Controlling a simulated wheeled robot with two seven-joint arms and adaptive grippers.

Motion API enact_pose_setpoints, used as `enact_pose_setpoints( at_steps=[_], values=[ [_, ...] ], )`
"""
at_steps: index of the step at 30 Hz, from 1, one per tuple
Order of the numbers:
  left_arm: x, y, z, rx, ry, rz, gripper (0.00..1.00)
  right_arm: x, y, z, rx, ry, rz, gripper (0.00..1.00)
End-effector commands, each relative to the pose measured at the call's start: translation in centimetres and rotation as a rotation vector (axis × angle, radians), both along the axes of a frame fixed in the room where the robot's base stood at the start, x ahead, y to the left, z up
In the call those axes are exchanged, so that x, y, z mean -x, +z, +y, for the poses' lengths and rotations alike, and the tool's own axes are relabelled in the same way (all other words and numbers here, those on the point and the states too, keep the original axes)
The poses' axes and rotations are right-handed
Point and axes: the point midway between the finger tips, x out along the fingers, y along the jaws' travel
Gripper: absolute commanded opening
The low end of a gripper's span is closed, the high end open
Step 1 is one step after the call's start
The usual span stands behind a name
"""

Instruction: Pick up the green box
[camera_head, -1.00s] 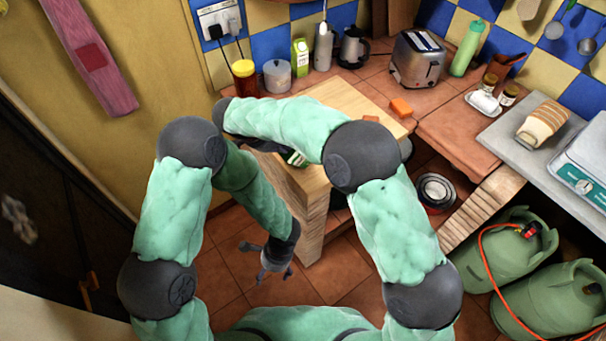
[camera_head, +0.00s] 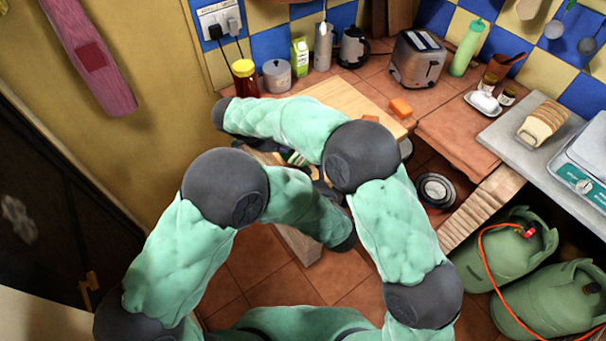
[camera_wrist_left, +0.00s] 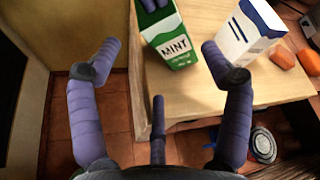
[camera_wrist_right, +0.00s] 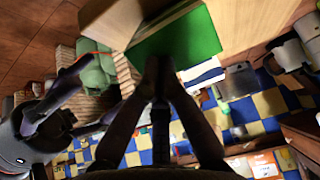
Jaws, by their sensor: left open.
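The green box, a carton marked MINT (camera_wrist_left: 177,48), stands on the wooden table top in the left wrist view. It is mostly hidden by my arm in the head view (camera_head: 294,157). Its green face fills the upper middle of the right wrist view (camera_wrist_right: 185,38). My right gripper (camera_wrist_right: 158,62) has its fingers drawn close together at the top of the green box and seems shut on it. My left gripper (camera_wrist_left: 160,46) is open, its fingers spread in front of the box. It shows dark at the left of the right wrist view.
A white and blue carton (camera_wrist_left: 247,30) stands right of the green box. A toaster (camera_head: 418,58) and jars stand on the back counter. Green gas cylinders (camera_head: 500,250) stand at right.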

Motion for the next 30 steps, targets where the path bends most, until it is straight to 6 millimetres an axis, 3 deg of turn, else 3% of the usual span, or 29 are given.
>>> enact_pose_setpoints(
  at_steps=[1, 11, 30],
  values=[
    [0.0, -0.1, 0.0, 0.000, 0.000, 0.000, 0.79, 0.3, -0.9, -0.2, 0.008, -0.001, 0.016, 0.00],
    [-0.5, -0.3, 0.3, 0.001, 0.003, 0.004, 0.79, 0.3, -0.9, -0.2, 0.007, -0.001, 0.015, 0.00],
    [-8.9, -3.2, 3.7, 0.001, 0.004, 0.005, 0.79, 0.3, -0.8, -0.2, 0.007, 0.000, 0.014, 0.00]
  ],
)
